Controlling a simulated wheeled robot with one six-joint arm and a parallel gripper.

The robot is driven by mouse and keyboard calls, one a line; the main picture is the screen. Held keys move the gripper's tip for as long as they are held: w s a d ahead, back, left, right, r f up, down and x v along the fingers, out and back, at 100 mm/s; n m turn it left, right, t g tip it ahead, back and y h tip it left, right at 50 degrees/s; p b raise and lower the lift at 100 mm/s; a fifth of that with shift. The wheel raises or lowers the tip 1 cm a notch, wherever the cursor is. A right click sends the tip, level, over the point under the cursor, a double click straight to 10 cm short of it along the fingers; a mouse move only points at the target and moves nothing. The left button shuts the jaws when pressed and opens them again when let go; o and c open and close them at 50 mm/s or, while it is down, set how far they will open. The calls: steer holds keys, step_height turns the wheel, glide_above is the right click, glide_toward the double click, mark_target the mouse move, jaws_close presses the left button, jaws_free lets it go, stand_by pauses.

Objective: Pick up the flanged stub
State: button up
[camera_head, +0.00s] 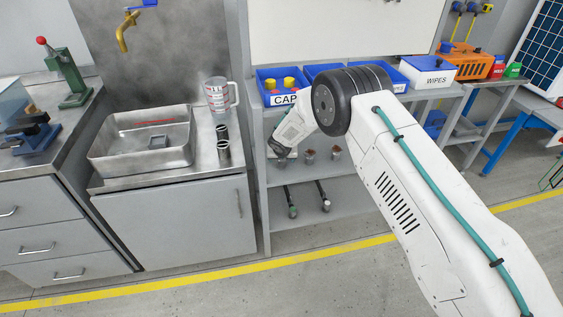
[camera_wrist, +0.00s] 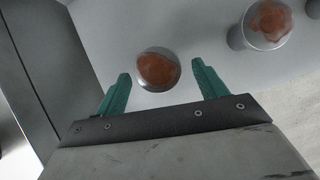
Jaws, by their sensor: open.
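On the upper shelf of the grey rack, short round grey pieces with rusty brown tops stand apart; two show in the head view, one (camera_head: 310,155) nearer my gripper and one (camera_head: 336,153) to its right. I cannot tell for certain which is the flanged stub. In the wrist view, one brown-topped piece (camera_wrist: 157,70) lies between the lines of my gripper's green fingers (camera_wrist: 160,74), near the tips. The gripper is open and holds nothing. A second brown-topped piece (camera_wrist: 267,22) is at the upper right. In the head view my gripper (camera_head: 282,158) is partly hidden by its wrist.
Blue bins, one labelled CAP (camera_head: 282,86), stand above on the rack top. Two dark rods (camera_head: 291,203) lie on the lower shelf (camera_head: 262,225). A rack side panel (camera_wrist: 60,60) is close at left in the wrist view.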

steer(key=shift+x, duration=1.55)
steer(key=c, duration=1.2)
steer(key=shift+r, duration=0.15)
steer(key=shift+c, duration=0.2)
